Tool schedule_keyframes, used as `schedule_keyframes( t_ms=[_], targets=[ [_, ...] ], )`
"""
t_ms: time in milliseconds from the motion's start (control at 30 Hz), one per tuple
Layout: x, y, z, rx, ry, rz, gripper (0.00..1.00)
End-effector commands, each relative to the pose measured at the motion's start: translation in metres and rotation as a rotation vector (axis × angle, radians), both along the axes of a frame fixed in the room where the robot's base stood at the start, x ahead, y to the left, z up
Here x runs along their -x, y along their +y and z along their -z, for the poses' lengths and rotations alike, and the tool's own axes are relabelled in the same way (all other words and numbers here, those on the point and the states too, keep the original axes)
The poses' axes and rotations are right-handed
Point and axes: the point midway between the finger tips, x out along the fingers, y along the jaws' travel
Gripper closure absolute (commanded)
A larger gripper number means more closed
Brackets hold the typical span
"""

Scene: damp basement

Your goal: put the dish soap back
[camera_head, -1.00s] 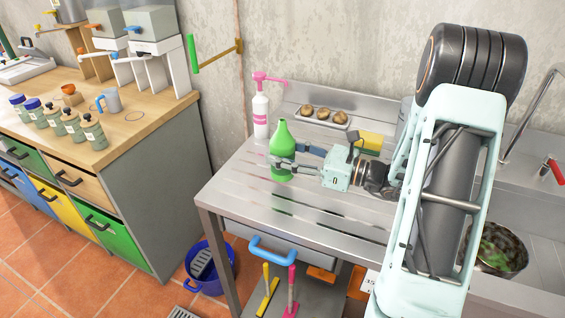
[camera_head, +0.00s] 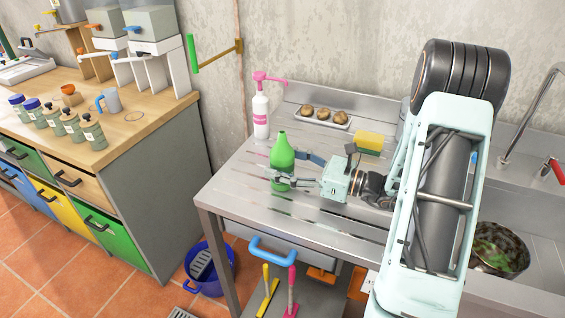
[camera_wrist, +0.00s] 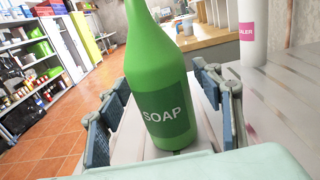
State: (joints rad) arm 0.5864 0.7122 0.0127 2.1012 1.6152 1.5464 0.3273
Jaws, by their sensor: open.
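The dish soap is a green bottle (camera_head: 282,153) with a narrowing neck, standing upright on the metal draining counter (camera_head: 250,205) near its left end. In the wrist view the bottle (camera_wrist: 168,85) shows a dark green label reading SOAP. My gripper (camera_head: 291,170) is low over the counter, with its fingers on either side of the bottle. In the wrist view my gripper (camera_wrist: 165,110) is open, and gaps show between the finger pads and the bottle.
A white pump bottle with pink bands (camera_head: 261,115) stands behind the soap. A tray of brown lumps (camera_head: 320,117) and a yellow sponge (camera_head: 369,141) lie toward the back wall. The sink holds a dirty pot (camera_head: 497,250). A blue bucket (camera_head: 210,268) is on the floor.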

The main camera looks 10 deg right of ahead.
Motion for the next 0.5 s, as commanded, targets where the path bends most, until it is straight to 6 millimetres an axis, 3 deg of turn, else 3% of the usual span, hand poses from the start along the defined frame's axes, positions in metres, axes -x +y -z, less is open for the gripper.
schedule_keyframes(
  t_ms=[167, 500],
  targets=[
    [0.0, 0.0, -0.005, 0.001, -0.001, 0.0, 0.4],
    [0.037, -0.054, -0.003, 0.001, -0.001, 0.006, 0.4]
  ],
)
